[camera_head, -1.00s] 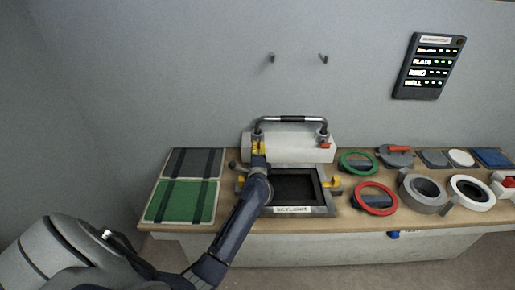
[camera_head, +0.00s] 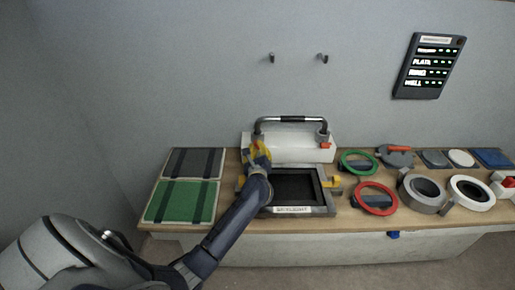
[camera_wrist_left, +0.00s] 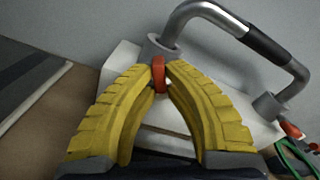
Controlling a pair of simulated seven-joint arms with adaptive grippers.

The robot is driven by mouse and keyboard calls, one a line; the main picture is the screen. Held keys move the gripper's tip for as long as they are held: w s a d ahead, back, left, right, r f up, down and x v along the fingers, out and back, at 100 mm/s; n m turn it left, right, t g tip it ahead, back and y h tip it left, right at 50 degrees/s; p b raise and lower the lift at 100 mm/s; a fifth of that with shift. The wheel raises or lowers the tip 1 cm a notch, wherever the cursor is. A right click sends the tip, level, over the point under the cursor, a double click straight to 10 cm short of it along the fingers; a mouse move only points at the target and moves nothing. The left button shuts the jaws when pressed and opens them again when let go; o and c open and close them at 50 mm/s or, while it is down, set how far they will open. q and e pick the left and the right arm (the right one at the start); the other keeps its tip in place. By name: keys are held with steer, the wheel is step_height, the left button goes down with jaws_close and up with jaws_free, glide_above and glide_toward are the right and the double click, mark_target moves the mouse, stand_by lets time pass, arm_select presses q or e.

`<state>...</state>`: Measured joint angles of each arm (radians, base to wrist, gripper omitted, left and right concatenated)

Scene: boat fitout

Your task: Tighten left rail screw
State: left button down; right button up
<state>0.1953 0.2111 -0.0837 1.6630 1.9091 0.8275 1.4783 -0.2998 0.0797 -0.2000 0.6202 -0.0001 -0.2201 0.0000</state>
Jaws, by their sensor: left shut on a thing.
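A dark rail with silver bends (camera_head: 291,119) stands on a white block (camera_head: 290,141) at the back middle of the bench. In the left wrist view the rail's left post (camera_wrist_left: 158,50) rises just beyond my fingertips. My left gripper (camera_head: 257,149) is at the left end of the block. Its yellow fingers (camera_wrist_left: 162,74) are shut on a red screw handle (camera_wrist_left: 160,73) at the left post's foot. The right screw (camera_head: 325,145), also red, sits at the right post and shows in the left wrist view (camera_wrist_left: 293,130). My right gripper is not in view.
A grey skylight frame (camera_head: 292,211) with yellow latches lies in front of the block. Green (camera_head: 180,202) and dark panels lie left. A green ring (camera_head: 344,168), a red ring (camera_head: 361,206) and other round fittings crowd the right. A status panel (camera_head: 429,66) hangs on the wall.

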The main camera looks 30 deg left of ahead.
arm_select(q)
steer(key=m, duration=0.5)
steer(key=shift+m, duration=0.3)
steer(key=m, duration=1.2)
steer(key=shift+m, duration=0.3)
steer(key=m, duration=0.5)
steer(key=shift+m, duration=0.3)
steer(key=c, duration=1.5)
jaws_free()
steer(key=shift+o, duration=0.2)
steer(key=shift+s, duration=0.1)
